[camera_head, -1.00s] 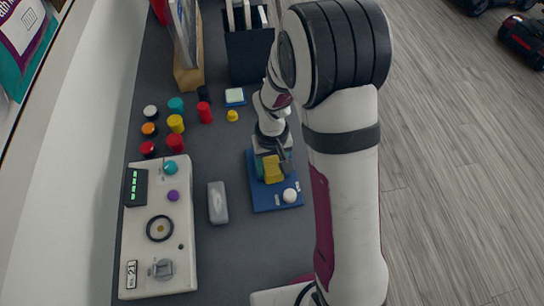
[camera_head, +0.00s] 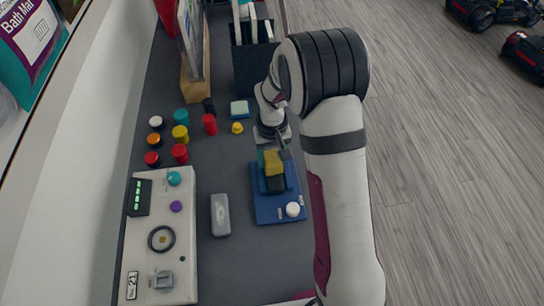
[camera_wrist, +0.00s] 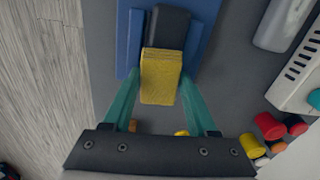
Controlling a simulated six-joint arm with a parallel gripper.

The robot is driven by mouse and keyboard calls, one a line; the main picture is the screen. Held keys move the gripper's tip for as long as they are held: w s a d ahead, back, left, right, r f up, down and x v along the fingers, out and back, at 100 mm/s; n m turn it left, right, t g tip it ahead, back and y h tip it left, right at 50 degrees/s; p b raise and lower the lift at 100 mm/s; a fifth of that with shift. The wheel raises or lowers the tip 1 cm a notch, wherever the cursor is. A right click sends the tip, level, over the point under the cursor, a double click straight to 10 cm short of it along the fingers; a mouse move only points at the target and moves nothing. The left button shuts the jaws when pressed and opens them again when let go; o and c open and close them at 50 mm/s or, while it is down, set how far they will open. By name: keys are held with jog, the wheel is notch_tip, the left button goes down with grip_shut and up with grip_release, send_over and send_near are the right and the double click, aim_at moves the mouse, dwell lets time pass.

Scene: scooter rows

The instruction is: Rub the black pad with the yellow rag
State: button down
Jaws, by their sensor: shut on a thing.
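My gripper (camera_wrist: 160,78) is shut on the yellow rag (camera_wrist: 160,84), its teal fingers on both sides of it. The rag also shows in the head view (camera_head: 273,161). The black pad (camera_wrist: 168,28) is on the blue board (camera_wrist: 202,30); in the head view the pad (camera_head: 275,184) shows on the board (camera_head: 268,213) just below the rag. The rag covers the pad's far end, and I cannot tell whether it presses on it. The pad's near part is bare.
A white knob (camera_head: 292,209) sits on the board's near right corner. A grey block (camera_head: 220,214) and a control panel (camera_head: 152,262) lie left of it. Several coloured caps (camera_head: 180,133) stand farther back. A dark holder (camera_head: 254,62) is behind my gripper.

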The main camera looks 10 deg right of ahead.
aim_at(275, 185)
jog(key=shift+s, duration=3.15)
notch_tip(275, 185, up, 8)
jog(key=shift+r, duration=0.15)
